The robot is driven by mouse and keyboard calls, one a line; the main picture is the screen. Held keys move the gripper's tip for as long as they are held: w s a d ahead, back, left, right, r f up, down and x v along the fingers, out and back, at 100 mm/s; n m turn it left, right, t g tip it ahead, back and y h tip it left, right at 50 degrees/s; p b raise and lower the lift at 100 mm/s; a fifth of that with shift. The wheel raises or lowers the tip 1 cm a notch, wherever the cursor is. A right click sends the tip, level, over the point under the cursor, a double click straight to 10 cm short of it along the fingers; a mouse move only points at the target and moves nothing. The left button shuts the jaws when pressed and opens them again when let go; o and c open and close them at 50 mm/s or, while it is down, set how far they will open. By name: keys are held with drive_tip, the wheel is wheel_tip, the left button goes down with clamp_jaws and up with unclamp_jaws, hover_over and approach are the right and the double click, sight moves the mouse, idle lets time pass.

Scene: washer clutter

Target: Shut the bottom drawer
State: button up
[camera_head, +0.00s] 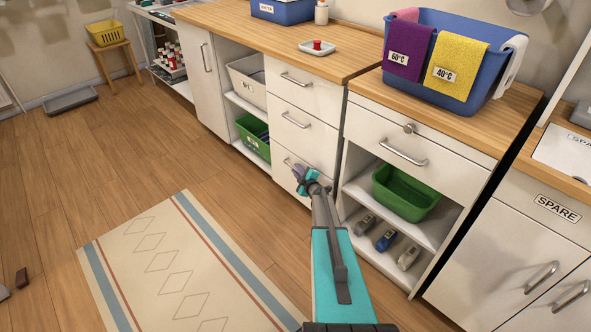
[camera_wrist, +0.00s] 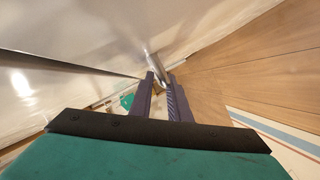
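The bottom drawer (camera_head: 283,172) is the lowest of three white drawers in the middle cabinet. Its front is partly hidden behind my gripper in the head view. My gripper (camera_head: 301,179) is at this drawer front, at handle height. In the wrist view, the metal handle (camera_wrist: 160,71) lies between my two dark fingertips (camera_wrist: 162,80), which are close together and appear shut on it. A white front panel (camera_wrist: 35,85) fills the left side of that view. I cannot tell how far out the drawer stands.
The two drawers above (camera_head: 305,95) look shut. To the right, a cabinet has open shelves with a green bin (camera_head: 405,193) and several small items below. Open shelves with a green basket (camera_head: 250,132) are to the left. A patterned rug (camera_head: 175,265) lies on the floor in front.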

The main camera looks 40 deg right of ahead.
drive_tip(key=v, duration=1.1)
drive_tip(key=shift+s, duration=0.1)
idle(0.5)
